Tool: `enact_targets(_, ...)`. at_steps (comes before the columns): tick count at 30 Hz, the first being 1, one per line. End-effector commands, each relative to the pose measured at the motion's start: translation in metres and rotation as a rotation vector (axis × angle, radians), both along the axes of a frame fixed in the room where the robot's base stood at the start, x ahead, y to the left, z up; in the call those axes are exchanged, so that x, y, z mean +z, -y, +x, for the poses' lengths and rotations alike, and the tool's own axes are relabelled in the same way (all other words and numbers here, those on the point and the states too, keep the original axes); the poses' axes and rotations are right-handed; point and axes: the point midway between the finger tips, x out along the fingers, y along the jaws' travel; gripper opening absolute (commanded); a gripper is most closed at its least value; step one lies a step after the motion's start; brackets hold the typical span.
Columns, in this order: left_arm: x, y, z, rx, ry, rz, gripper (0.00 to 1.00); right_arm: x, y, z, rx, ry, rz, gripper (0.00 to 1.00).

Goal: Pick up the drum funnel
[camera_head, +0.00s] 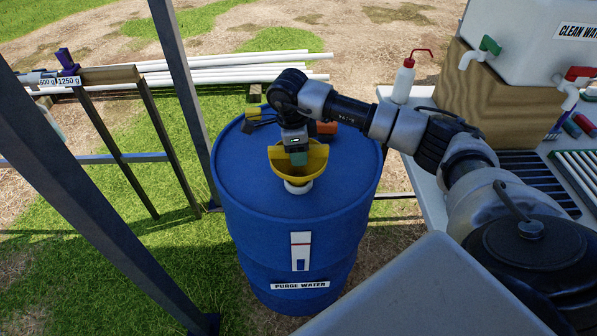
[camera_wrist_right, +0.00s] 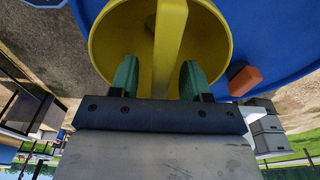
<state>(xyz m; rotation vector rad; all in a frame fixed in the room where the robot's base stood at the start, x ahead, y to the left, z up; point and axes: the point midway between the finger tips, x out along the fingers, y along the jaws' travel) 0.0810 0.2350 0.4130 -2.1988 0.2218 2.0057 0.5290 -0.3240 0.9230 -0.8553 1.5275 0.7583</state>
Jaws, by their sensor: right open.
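The yellow drum funnel (camera_head: 314,163) sits on a white collar on top of the blue drum (camera_head: 300,215), which is labelled PURGE WATER. The right wrist view shows the funnel's bowl (camera_wrist_right: 112,45) with a yellow bar (camera_wrist_right: 169,50) across it. My right gripper (camera_head: 298,160) is over the funnel. Its two green fingertips (camera_wrist_right: 153,80) are apart, one on each side of the yellow bar, with a visible gap to it on both sides. The spout is hidden inside the drum. My left gripper is not in view.
An orange object (camera_head: 327,128) and a dark and yellow item (camera_head: 256,115) lie on the drum top behind the funnel. Metal posts (camera_head: 180,85) stand left of the drum.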

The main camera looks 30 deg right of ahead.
Motion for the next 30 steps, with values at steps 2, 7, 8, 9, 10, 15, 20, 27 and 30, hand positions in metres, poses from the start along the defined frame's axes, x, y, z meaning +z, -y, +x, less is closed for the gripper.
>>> enact_targets(2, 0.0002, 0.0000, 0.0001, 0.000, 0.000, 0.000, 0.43, 0.0003, 0.0001, 0.0001, 0.000, 0.000, 0.000, 0.47)
enact_targets(7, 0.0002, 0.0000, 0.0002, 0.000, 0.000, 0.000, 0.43, 0.0004, 0.0002, 0.0001, 0.000, 0.000, 0.000, 0.38)
enact_targets(8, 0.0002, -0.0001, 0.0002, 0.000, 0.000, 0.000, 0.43, 0.0004, 0.0002, 0.0001, 0.000, 0.000, 0.000, 0.33)
enact_targets(9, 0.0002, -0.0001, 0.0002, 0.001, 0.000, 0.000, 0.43, 0.0004, 0.0002, 0.0001, 0.000, 0.000, 0.000, 0.27)
enact_targets(10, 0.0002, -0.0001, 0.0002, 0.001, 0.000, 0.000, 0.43, 0.0004, 0.0002, 0.0001, 0.000, 0.000, 0.000, 0.22)
enact_targets(15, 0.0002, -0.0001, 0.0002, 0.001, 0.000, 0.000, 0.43, 0.0004, 0.0002, 0.0001, -0.001, 0.000, 0.000, 0.00)
enact_targets(20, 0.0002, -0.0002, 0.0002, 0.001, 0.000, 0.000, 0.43, 0.0003, 0.0002, 0.0001, -0.001, 0.000, 0.000, 0.00)
enact_targets(27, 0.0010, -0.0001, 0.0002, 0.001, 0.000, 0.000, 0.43, 0.0016, 0.0002, 0.0003, -0.001, 0.001, 0.000, 0.00)
enact_targets(30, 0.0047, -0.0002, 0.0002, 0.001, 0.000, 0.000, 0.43, 0.0054, 0.0001, 0.0003, -0.001, 0.001, 0.000, 0.00)
